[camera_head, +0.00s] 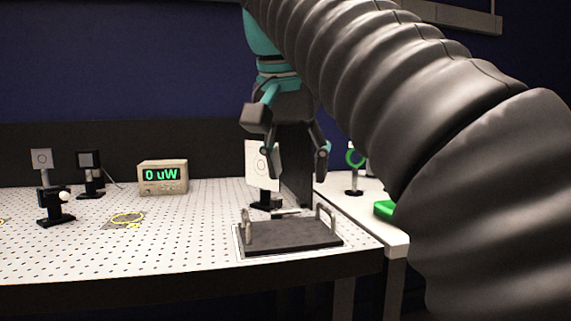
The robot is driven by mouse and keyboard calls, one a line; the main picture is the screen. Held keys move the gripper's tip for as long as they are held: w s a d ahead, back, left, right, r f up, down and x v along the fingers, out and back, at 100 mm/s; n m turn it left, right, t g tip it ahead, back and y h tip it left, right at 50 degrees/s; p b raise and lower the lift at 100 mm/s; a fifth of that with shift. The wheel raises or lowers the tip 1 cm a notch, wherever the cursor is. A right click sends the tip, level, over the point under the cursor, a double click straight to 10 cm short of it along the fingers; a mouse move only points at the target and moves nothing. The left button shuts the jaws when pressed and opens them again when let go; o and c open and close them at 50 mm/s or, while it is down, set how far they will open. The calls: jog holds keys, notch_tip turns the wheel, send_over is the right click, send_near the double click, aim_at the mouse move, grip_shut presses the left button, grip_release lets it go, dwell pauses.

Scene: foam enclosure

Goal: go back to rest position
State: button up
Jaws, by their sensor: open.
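My gripper (298,165) is open and empty. It hangs from my dark ribbed arm, fingers pointing down, in the middle of the view. In the picture its fingers stand above a dark flat plate with two upright handles (290,237) on the optical table (180,245). The gripper appears apart from the plate. A white target card on a black post base (254,168) is partly hidden behind the gripper. My arm fills the upper right and right side and hides what lies behind it.
A power meter reading "0 uW" (163,177) stands at the table's back. Several small optic mounts (55,206) stand at the left, near a yellow cable coil (127,218).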

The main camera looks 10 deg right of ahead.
jog(key=w+a+f+n+t+y, duration=0.1)
jog(key=w+a+f+n, duration=0.15)
jog(key=f, duration=0.45)
jog(key=w+a+f+n+t+y, duration=0.1)
jog(key=w+f+n, duration=0.3)
jog(key=f, duration=0.3)
jog(key=s+d+f, duration=0.2)
jog(key=s+f, duration=0.6)
jog(key=f, duration=0.3)
jog(key=s+d+f, duration=0.3)
jog(key=s+f, duration=0.6)
jog(key=f, duration=0.3)
jog(key=shift+s+d+y, duration=0.2)
jog(key=shift+d+y, duration=0.1)
jog(key=shift+d, duration=0.05)
